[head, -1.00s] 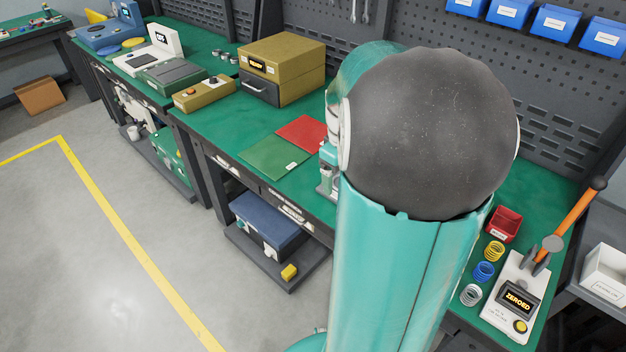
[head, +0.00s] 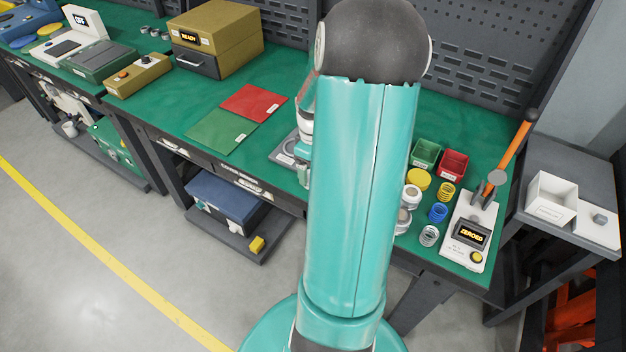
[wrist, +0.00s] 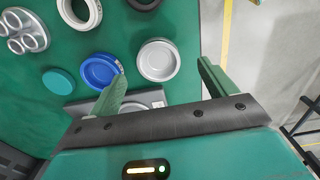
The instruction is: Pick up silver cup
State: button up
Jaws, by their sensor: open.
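The silver cup (wrist: 158,60) is a shallow, round, light grey cup on the green bench top in the wrist view, seen from above. My gripper (wrist: 161,68) is open, with one green finger on each side of the cup's lower part in the picture. The gap between the fingers is empty as far as I can see; I cannot tell how high the fingers are above the bench. A blue cup (wrist: 98,70) lies just left of the left finger.
A teal disc (wrist: 58,81), a white ring (wrist: 80,12) and a grey multi-ring part (wrist: 27,30) lie left. A grey plate (wrist: 150,97) shows behind the fingers. The bench edge and floor are at right.

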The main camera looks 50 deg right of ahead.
notch_tip(320, 180, down, 4)
jog(key=shift+w+d+f, duration=0.1)
jog(key=shift+w+d, duration=0.05)
jog(key=c, duration=1.1)
jog(key=shift+r, duration=0.2)
jog(key=shift+c, duration=0.2)
